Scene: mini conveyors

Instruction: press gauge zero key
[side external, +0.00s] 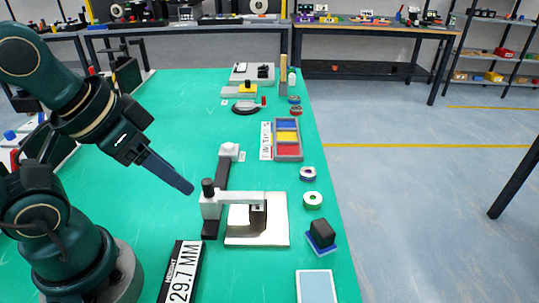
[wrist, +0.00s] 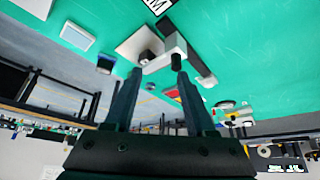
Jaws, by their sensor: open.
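The gauge (side external: 240,197) is a pale arm on a black base, with a plunger over a white plate (side external: 272,235). A black knob (side external: 208,187) stands up at the arm's left end. A dark bar runs back to a small white block (side external: 229,150); I cannot tell which part is the zero key. The gauge's display (side external: 182,275) reads 29.7 MM. My gripper (side external: 190,189) is just left of the knob, apart from it and at about its height in the picture. In the wrist view my gripper (wrist: 159,73) is open and empty, with the knob (wrist: 177,62) beyond its fingertips.
A dark block on a blue base (side external: 321,236), ring-shaped parts (side external: 313,200) and a tray with blue, yellow and red sections (side external: 288,140) line the right side of the green table (side external: 190,105). The table left of the gauge is mostly clear.

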